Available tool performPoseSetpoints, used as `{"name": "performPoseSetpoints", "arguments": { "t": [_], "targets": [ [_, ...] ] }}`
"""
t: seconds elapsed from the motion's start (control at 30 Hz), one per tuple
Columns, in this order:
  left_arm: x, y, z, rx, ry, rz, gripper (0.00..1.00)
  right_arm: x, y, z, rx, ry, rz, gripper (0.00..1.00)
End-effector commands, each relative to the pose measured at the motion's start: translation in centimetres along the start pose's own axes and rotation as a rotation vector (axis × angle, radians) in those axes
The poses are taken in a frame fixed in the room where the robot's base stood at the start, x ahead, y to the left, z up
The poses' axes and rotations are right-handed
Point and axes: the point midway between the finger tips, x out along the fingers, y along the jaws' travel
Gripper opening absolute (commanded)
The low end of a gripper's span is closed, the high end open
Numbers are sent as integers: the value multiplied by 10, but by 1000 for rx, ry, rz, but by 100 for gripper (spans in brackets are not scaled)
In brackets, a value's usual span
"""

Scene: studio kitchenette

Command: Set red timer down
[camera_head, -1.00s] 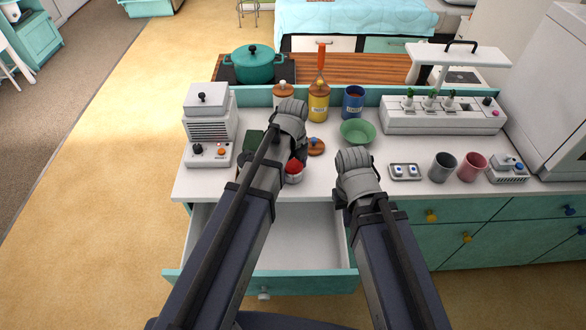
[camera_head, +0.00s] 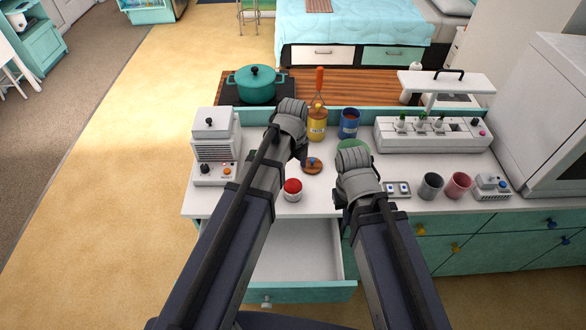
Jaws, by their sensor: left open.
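The red timer (camera_head: 292,188), a small white cylinder with a red top, stands upright on the white counter (camera_head: 318,205). It is just right of my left forearm, above the open drawer. My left gripper (camera_head: 300,155) is farther back in the picture than the timer and looks apart from it. It is open; its fingertips are mostly hidden behind the wrist. My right gripper (camera_head: 343,185) is over the counter right of the timer. Its fingers are hidden by its wrist, so I cannot tell whether it is open or shut.
An open, empty-looking drawer (camera_head: 305,255) juts out below the counter. A wooden lid (camera_head: 312,166), a green bowl (camera_head: 353,145), a yellow canister (camera_head: 317,124) and a blue canister (camera_head: 349,124) stand behind. A white appliance (camera_head: 213,150) is left; cups (camera_head: 431,186) are right.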

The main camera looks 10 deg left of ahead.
Motion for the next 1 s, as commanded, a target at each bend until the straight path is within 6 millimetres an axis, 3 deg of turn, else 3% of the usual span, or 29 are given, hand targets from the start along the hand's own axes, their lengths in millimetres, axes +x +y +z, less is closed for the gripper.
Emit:
{"name": "performPoseSetpoints", "arguments": {
  "t": [0.03,0.13,0.47,0.57,1.0],
  "targets": [
    [-14,0,0,0,0,0,100,-14,1,1,0,0,0,0],
    [-21,0,0,0,0,0,100,-21,2,1,-1,0,0,0],
    [-22,4,-7,-70,-2,4,100,-22,2,1,-1,0,0,0],
    [-22,12,-22,-232,-9,11,100,-22,2,1,-1,0,0,0],
    [-23,64,-97,-1323,-87,17,100,-22,2,1,-1,0,0,0]
  ]
}}
